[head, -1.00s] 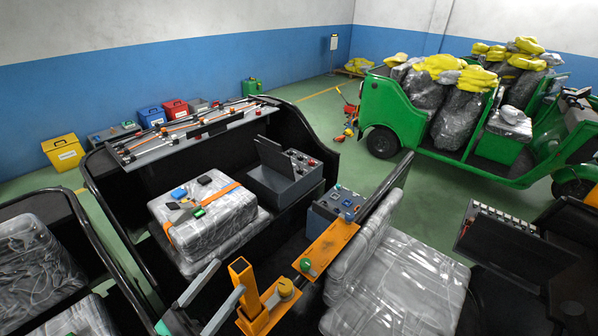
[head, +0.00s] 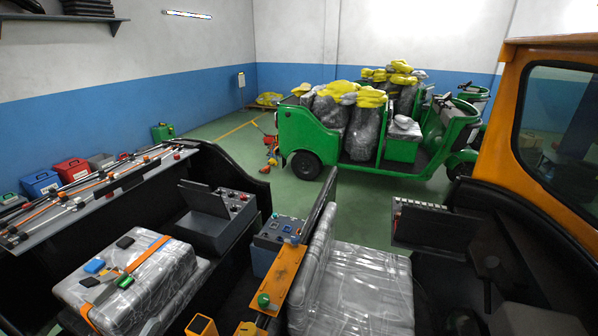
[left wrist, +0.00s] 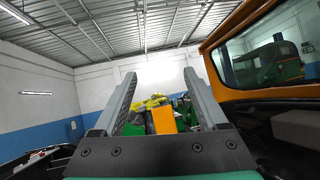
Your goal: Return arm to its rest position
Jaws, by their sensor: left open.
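My left gripper (left wrist: 160,75) shows in the left wrist view as two grey fingers spread wide apart and pointing up. Nothing is between them within reach; an orange block (left wrist: 164,121) and yellow and green shapes show in the gap, beyond the fingers. In the head view my left gripper does not show. My right gripper is in neither view.
An orange bar (head: 288,274) with a green knob stands among the near vehicle's wrapped grey seats (head: 355,285). An orange-framed cab window (head: 560,135) rises at right.

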